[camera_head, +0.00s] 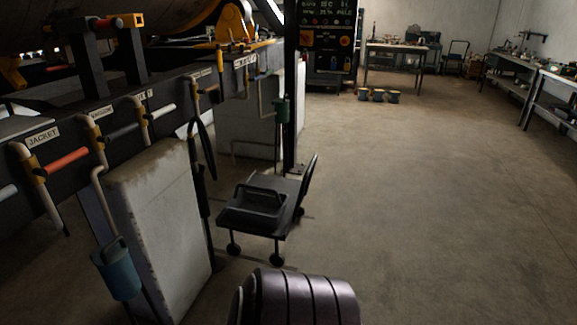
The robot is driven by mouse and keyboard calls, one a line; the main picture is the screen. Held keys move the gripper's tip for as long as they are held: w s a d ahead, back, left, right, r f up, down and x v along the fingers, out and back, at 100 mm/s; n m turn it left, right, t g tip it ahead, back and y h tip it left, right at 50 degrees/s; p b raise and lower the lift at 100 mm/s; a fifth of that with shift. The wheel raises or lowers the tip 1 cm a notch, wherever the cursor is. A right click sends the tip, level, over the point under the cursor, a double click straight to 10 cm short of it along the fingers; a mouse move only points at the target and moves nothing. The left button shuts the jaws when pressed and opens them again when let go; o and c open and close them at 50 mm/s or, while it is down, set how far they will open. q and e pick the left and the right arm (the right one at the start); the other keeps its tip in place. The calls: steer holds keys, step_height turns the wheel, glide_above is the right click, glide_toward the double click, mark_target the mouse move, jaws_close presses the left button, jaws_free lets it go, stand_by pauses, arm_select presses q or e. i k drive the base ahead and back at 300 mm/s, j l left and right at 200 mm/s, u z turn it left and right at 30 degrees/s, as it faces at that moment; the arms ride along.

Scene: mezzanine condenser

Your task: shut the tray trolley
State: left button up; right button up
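The tray trolley (250,226) is a low, dark cart on casters, standing on the floor just left of the picture's middle. A dark open-topped tray or box with a raised handle (258,204) sits on its top. A dark upright panel or handle (309,178) rises at its right end and leans outward. I cannot tell from here whether any part of the trolley is open or shut. Neither of my grippers is in view.
A concrete block (160,225) and a pipe rack with a blue bucket (117,272) stand close on the left. A dark post (291,100) rises behind the trolley. Workbenches (395,47) line the back and right. The floor right of the trolley is clear.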

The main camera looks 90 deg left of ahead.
mark_target(297, 189)
steer(key=u, duration=2.7)
steer(key=i+l+u, duration=0.15)
steer(key=i, duration=0.35)
steer(key=i+l+u, duration=0.1)
steer(key=i+l, duration=0.2)
steer(key=i, duration=0.2)
